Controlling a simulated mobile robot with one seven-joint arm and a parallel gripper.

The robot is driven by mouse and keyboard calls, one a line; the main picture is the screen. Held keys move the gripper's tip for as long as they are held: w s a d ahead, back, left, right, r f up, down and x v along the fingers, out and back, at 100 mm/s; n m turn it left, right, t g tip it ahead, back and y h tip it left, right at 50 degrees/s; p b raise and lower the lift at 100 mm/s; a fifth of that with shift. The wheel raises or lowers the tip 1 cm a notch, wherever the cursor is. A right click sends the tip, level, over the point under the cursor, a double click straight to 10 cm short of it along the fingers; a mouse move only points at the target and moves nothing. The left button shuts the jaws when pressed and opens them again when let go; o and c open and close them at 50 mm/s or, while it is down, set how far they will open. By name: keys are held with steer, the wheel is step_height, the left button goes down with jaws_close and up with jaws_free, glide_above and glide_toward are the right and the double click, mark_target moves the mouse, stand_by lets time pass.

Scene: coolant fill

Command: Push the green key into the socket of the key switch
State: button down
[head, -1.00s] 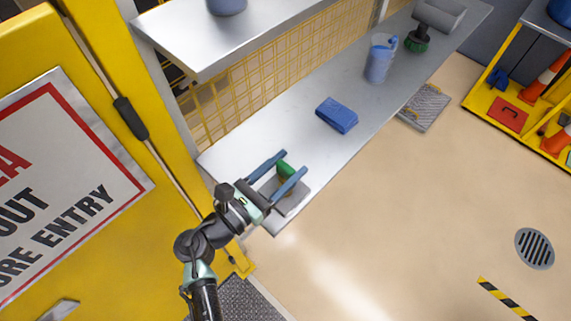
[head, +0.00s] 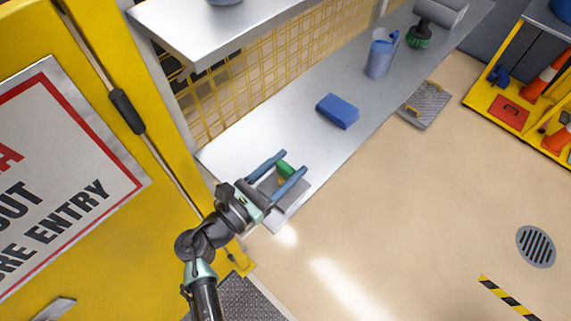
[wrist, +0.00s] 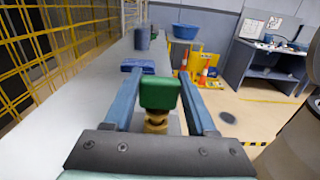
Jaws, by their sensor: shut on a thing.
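The green key (head: 286,168) is between the two long blue fingers of my gripper (head: 291,163), over the near end of the steel shelf. In the wrist view the green head (wrist: 160,93) sits between the fingers, with its brass part (wrist: 156,121) on the near side, toward my palm. My gripper is shut on the key. A grey flat piece (head: 293,201) lies under and beside the fingers; I cannot tell whether it belongs to the key switch. No socket can be made out.
A blue block (head: 338,110) lies farther along the shelf (head: 270,120), with a blue jug (head: 381,55) and a green-bristled brush (head: 419,38) beyond. A yellow door (head: 110,210) and an upper shelf (head: 205,45) are close on the left.

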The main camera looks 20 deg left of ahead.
steer(key=shift+f+b, duration=0.6)
steer(key=shift+f, duration=0.3)
steer(key=shift+c, duration=0.6)
jaws_free()
steer(key=shift+s, duration=0.1)
steer(key=b+v, duration=0.3)
steer(key=v, duration=0.9)
steer(key=shift+s, duration=0.35)
steer(key=shift+a+r, duration=0.1)
steer(key=shift+a, duration=0.05)
